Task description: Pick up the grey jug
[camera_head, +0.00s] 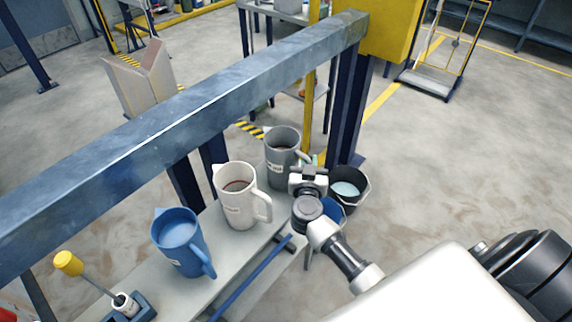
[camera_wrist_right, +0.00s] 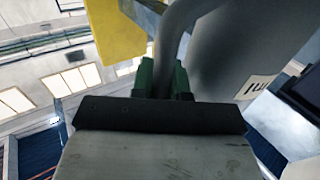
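The grey jug (camera_head: 281,158) is upright at the far end of a narrow bench, beyond the white jug. My right gripper (camera_head: 311,167) is at its handle, on the right side of the jug. In the right wrist view, the grey jug (camera_wrist_right: 240,55) fills the upper right. Its curved handle (camera_wrist_right: 170,45) runs down between the green fingertips of my right gripper (camera_wrist_right: 163,82), which look closed on it. I cannot tell whether the jug's base touches the bench. My left gripper is not in view.
A white jug (camera_head: 236,200) and a blue jug (camera_head: 178,243) stand nearer on the bench (camera_head: 215,232). A blue steel beam (camera_head: 190,115) crosses behind and above them, with a post (camera_head: 349,110) at right. A dark bucket (camera_head: 352,187) stands right of my gripper.

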